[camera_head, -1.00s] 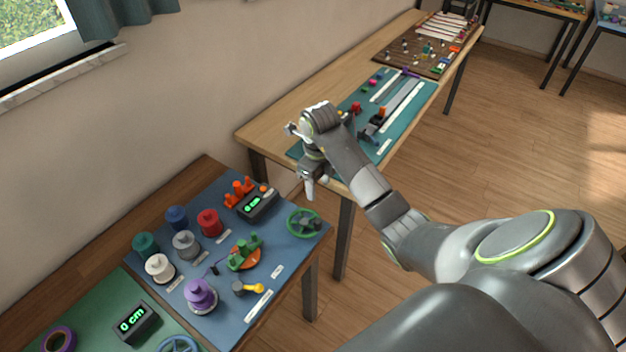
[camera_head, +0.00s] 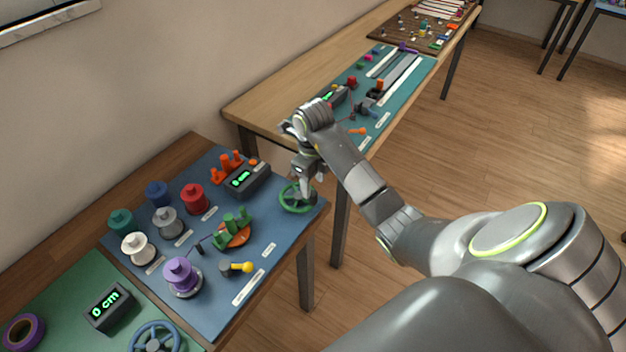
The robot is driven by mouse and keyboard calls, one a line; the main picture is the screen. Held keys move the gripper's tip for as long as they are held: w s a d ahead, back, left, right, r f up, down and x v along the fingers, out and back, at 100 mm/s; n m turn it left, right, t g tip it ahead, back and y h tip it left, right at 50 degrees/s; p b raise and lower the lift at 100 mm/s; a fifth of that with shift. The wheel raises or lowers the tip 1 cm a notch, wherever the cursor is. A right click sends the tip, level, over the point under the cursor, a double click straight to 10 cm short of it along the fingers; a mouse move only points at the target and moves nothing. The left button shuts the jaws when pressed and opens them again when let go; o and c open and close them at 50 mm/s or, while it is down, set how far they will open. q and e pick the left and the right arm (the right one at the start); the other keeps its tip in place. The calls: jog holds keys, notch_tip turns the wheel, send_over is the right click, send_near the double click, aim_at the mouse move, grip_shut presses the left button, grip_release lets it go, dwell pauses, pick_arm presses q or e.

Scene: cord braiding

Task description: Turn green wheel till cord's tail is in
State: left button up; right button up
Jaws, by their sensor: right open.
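The green wheel (camera_head: 297,198) lies at the right corner of the blue mat (camera_head: 212,301). My right gripper (camera_head: 307,192) is open just above the wheel, its fingers pointing down and overlapping the rim in the picture; I cannot tell whether they touch it. A thin dark cord (camera_head: 208,239) runs from the purple spool (camera_head: 181,275) toward the green braiding piece on its orange disc (camera_head: 234,234). The cord's tail is too small to make out. My left gripper is not in view.
Several coloured spools stand on the mat's left. A yellow-knobbed lever (camera_head: 238,267) is in front. A green mat with a blue wheel (camera_head: 153,340) is nearer. Another table (camera_head: 262,108) stands beyond a gap.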

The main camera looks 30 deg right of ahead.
aim_at(313, 193)
jog(key=shift+f, duration=2.7)
jog(key=shift+c, duration=0.5)
grip_shut()
